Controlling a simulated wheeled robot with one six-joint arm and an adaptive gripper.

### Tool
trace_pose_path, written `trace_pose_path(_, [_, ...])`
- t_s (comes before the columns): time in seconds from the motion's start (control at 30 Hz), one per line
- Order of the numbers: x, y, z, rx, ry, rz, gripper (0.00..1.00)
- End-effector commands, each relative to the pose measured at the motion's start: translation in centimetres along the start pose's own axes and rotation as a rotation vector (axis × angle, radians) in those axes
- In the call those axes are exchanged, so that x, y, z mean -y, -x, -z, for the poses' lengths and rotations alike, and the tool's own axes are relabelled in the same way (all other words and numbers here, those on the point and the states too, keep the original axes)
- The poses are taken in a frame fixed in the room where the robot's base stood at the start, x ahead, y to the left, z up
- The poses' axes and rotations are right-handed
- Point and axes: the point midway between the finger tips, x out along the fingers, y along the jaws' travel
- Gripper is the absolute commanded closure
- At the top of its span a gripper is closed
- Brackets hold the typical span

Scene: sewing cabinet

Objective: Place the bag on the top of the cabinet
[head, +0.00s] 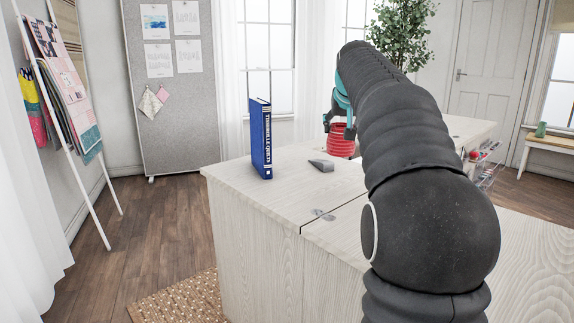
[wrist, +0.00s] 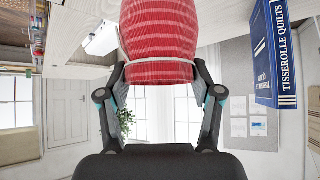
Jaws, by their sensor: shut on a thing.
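The bag, a red striped rounded thing (head: 342,143), is upright at the far part of the whitewashed wooden cabinet top (head: 245,180), left of my arm. It fills the top middle of the wrist view (wrist: 160,35), with a pale band along its edge. My gripper (head: 339,127) is shut on the bag, one finger on each side; the fingers also show in the wrist view (wrist: 160,75). My arm hides part of the cabinet top behind it. I cannot tell whether the bag's base touches the cabinet top.
A blue book (head: 261,140) stands upright on the cabinet top, left of the bag. A small grey wedge-shaped thing (head: 321,165) lies between them, nearer to me. The near left top is clear. A rack with small items (head: 485,160) hangs at the right side.

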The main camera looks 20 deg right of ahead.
Motion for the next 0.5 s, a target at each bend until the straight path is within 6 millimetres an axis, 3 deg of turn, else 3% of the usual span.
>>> trace_pose_path(0.17, [1.2, -0.5, -0.6, 0.002, 0.002, 0.002, 0.75])
trace_pose_path(0.5, [7.6, -3.4, -3.3, 0.001, 0.003, 0.001, 0.75])
